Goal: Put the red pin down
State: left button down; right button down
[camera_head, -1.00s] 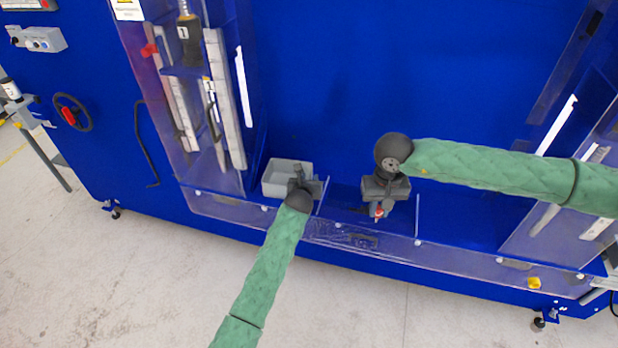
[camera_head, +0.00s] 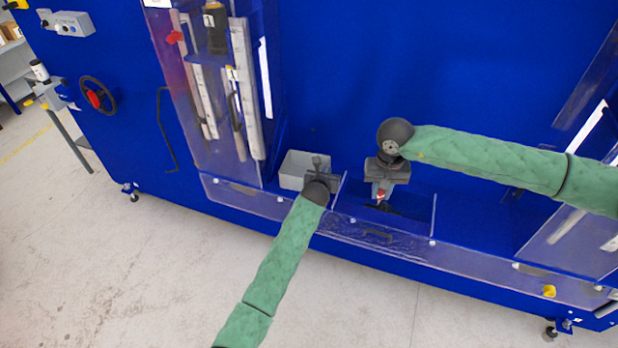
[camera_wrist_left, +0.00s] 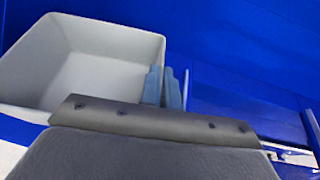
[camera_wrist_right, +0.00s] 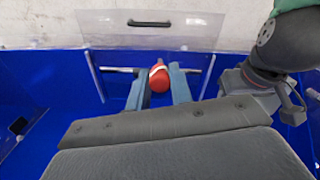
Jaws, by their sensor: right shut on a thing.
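The red pin (camera_wrist_right: 158,79), with a pale band, is between the two fingers of my right gripper (camera_wrist_right: 160,88) in the right wrist view. My right gripper is shut on it. In the head view the pin (camera_head: 381,196) shows small below the right gripper (camera_head: 382,190), over the middle blue compartment (camera_head: 415,208). A gap below the pin cannot be judged. My left gripper (camera_wrist_left: 165,86) has its fingers close together beside the right wall of the grey bin (camera_wrist_left: 100,55). The bin also shows in the head view (camera_head: 293,165); nothing is visible between the left fingers.
A clear front panel (camera_head: 460,255) runs along the compartments' front. In the right wrist view a metal rod (camera_wrist_right: 118,70) lies across behind the pin, and my left arm is close on the right. A tall clear guard (camera_head: 215,140) stands left.

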jog(key=w+a+f+m, duration=0.2)
jog(key=w+a, duration=1.9)
jog(key=a, duration=0.1)
jog(key=shift+w+d+f, duration=0.1)
jog(key=shift+f, duration=2.45)
jog(key=shift+w+f, duration=0.1)
jog(key=shift+f, duration=2.4)
jog(key=c, duration=1.3)
grip_release()
jog(key=shift+f, duration=0.1)
jog(key=shift+o, duration=0.2)
notch_tip(320, 180, up, 12)
